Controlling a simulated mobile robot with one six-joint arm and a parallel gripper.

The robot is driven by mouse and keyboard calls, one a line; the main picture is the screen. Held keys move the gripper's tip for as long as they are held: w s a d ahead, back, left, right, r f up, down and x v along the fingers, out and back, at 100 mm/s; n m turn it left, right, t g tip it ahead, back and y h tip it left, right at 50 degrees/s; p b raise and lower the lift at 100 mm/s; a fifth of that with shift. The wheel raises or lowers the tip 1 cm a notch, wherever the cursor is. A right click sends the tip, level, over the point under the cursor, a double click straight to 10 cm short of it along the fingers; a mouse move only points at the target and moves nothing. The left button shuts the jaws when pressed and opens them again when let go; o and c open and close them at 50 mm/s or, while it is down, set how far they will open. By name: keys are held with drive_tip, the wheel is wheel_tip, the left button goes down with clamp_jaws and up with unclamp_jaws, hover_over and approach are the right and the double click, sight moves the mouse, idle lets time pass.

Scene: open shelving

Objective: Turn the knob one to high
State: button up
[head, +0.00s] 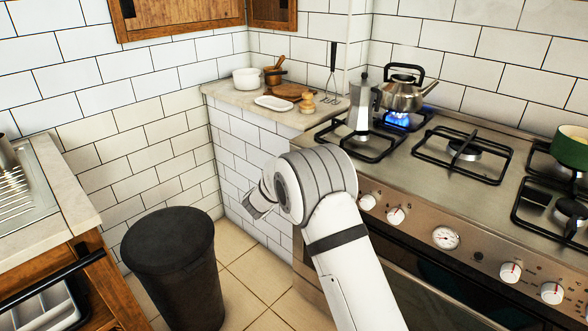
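The stove front (420,225) runs along the right. It carries white knobs with red marks: a left knob (367,202), a second knob (396,215), and, right of a round dial (445,238), a third knob (510,272) and a far-right knob (552,293). I cannot tell which is knob one; the printed labels are too small. A blue flame (397,119) burns under the kettle. My arm stands in front of the stove's left end. My gripper (252,207) points left, away from the knobs, partly hidden behind my wrist; its opening is unclear.
A steel kettle (401,96), a moka pot (360,106) and a green pot (571,147) stand on the hob. A tiled ledge (230,100) holds dishes and a whisk. A black bin (170,262) stands on the floor at left. A counter with a sink (30,190) is far left.

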idle(0.3)
drive_tip(key=o, duration=1)
drive_tip(key=f+v, duration=0.1)
drive_tip(key=v, duration=0.6)
drive_tip(key=shift+s+a+r+p, duration=0.15)
drive_tip(key=shift+s+r+p, duration=0.2)
drive_tip(key=shift+r, duration=0.15)
